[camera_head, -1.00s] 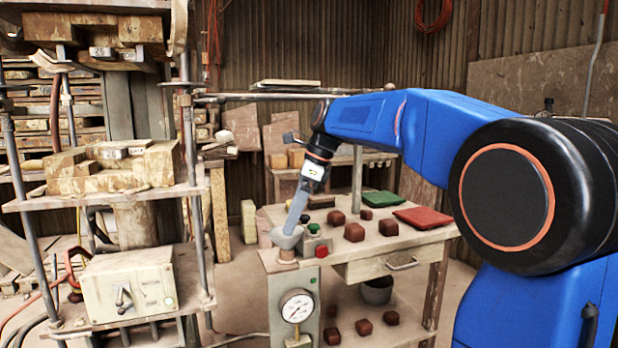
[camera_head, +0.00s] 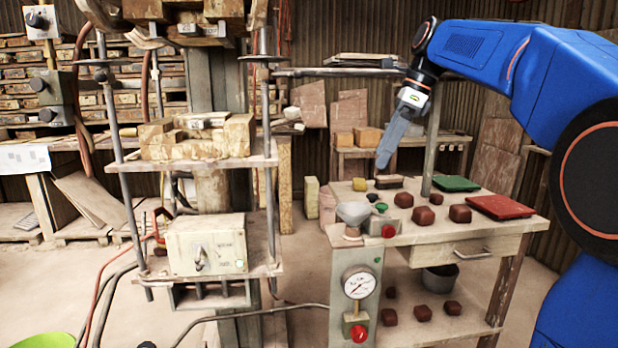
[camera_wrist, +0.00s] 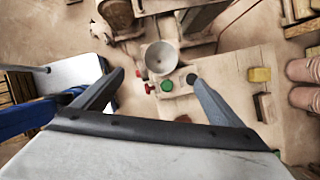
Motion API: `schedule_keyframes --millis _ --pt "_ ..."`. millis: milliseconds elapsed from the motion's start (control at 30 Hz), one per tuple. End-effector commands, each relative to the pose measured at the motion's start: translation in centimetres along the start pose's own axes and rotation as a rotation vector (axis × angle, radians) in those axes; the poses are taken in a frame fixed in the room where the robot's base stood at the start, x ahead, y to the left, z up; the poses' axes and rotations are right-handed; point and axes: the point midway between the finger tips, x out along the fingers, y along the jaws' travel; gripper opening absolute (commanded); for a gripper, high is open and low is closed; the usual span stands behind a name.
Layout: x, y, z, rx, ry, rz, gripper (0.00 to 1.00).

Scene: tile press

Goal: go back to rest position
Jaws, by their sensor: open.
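My gripper (camera_head: 383,160) is in the air above the left end of the work table, tilted downward. In the wrist view my gripper (camera_wrist: 155,78) shows its two fingers spread apart with nothing between them. Below the fingers, apart from them, are a grey funnel-shaped cup (camera_wrist: 161,57), a green button (camera_wrist: 167,86) and a dark knob (camera_wrist: 191,79). In the head view the cup (camera_head: 353,212) stands on the control post beside the red button (camera_head: 388,231).
The press (camera_head: 209,160) stands at the left with a control box (camera_head: 206,246). The table (camera_head: 420,238) holds several red-brown blocks, a green tile (camera_head: 456,184) and a red tile (camera_head: 500,206). A pressure gauge (camera_head: 359,283) is on the post front. Hoses lie on the floor.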

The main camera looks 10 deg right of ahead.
Motion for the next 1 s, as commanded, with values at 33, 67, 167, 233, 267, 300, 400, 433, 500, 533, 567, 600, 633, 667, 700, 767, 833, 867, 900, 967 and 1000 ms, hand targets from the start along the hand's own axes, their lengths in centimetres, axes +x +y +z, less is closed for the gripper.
schedule_keyframes --millis 33,67,167,233,267,300,400,433,500,533,567,600,633,667,700,767,833,867,900,967,1000 --pt "0.2 0.7 -0.2 -0.028 0.004 -0.005 0.91" --pt "0.4 1.1 -0.4 -0.053 0.008 -0.010 0.91" --pt "1.5 3.2 -1.3 -0.170 0.027 -0.032 0.91" --pt "2.6 4.9 -2.2 -0.276 0.046 -0.048 0.91" --pt "3.1 5.7 -2.7 -0.323 0.056 -0.056 0.91" --pt "3.7 6.7 -3.3 -0.387 0.069 -0.065 0.91" --pt "5.5 9.2 -5.0 -0.548 0.105 -0.083 0.91" --pt "6.1 9.9 -5.5 -0.597 0.116 -0.088 0.91" --pt "7.5 11.7 -6.8 -0.711 0.145 -0.097 0.91" --pt "8.1 12.4 -7.4 -0.760 0.157 -0.100 0.91" --pt "8.7 13.2 -8.0 -0.810 0.171 -0.102 0.91" --pt "9.6 14.2 -8.8 -0.877 0.188 -0.105 0.91" --pt "10.2 14.9 -9.4 -0.926 0.201 -0.107 0.91" --pt "10.9 15.7 -10.1 -0.977 0.216 -0.107 0.91" --pt "11.8 16.7 -10.9 -1.044 0.234 -0.108 0.91" --pt "13.2 18.1 -12.3 -1.146 0.264 -0.106 0.91" --pt "14.9 19.8 -13.8 -1.266 0.298 -0.103 0.91" --pt "15.6 20.5 -14.5 -1.318 0.314 -0.099 0.91" --pt "16.6 21.4 -15.4 -1.387 0.333 -0.096 0.91" --pt "18.2 22.8 -16.9 -1.491 0.366 -0.086 0.91" --pt "19.2 23.7 -17.8 -1.560 0.386 -0.081 0.91"
